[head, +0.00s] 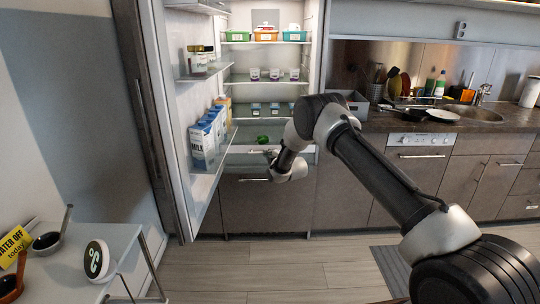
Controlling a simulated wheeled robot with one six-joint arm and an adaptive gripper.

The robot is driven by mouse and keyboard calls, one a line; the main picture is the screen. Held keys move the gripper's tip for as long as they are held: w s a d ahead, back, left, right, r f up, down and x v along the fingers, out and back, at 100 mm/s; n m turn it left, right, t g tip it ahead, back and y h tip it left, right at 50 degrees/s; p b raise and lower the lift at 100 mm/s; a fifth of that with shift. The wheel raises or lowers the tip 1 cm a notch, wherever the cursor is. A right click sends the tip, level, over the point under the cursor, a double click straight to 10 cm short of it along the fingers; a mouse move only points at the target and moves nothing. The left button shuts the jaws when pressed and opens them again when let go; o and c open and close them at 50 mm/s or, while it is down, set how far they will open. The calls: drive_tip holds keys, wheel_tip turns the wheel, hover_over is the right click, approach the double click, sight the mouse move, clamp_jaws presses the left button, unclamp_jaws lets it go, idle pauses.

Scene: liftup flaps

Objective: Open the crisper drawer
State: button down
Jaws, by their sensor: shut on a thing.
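The fridge stands open, its door swung to the left. The crisper drawer (246,158) is at the bottom of the fridge, with a pale front panel. A green item (263,139) shows just above and behind that front. My gripper (271,160) is at the drawer front, right of its middle, and is shut on its edge. The fingertips are small and partly hidden by my wrist, so the exact contact is unclear. How far the drawer stands out is hard to tell.
Milk cartons (205,143) and jars (197,60) stand on the door shelves, left of my arm. Shelves above the drawer hold cups (274,74) and coloured bins (265,36). A side table (90,265) is at lower left. The floor (270,270) before the fridge is clear.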

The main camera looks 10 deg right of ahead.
drive_tip(key=c, duration=1.5)
unclamp_jaws()
drive_tip(key=shift+c, duration=0.2)
drive_tip(key=v, duration=1.2)
